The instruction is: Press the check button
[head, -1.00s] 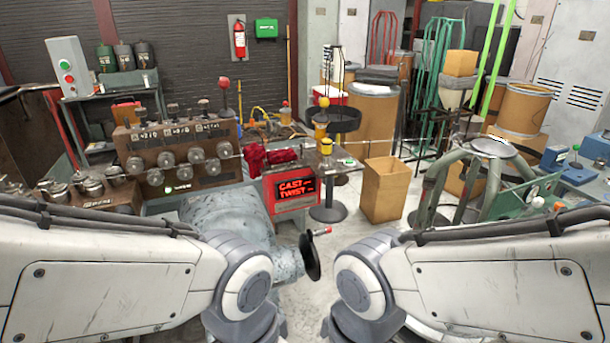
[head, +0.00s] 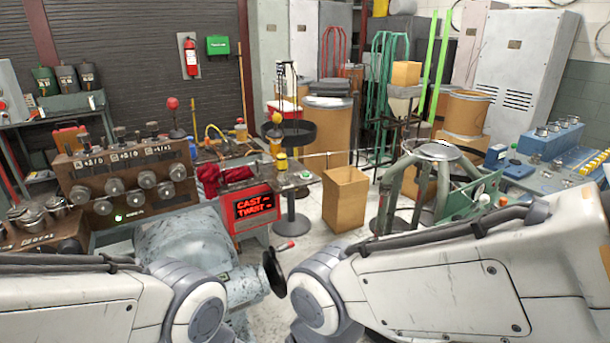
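No button labelled as the check button can be read. A small green-lit button (head: 307,174) shows on the small machine table beside the red display box (head: 250,207), which reads "CAST" and "TWIST". Another small green light (head: 118,218) sits on the front of the brown coiler head (head: 155,213). A blue control console (head: 560,165) with several small knobs or buttons stands at the right; its markings are too small to read. Only my white arm links show at the bottom. Both grippers are out of view.
An open cardboard box (head: 345,203) stands on the floor in the middle. A green-grey round-topped stand (head: 437,152) is right of it. A black handwheel (head: 274,272) sticks out from the grey machine body (head: 185,245). Bare floor shows around the box.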

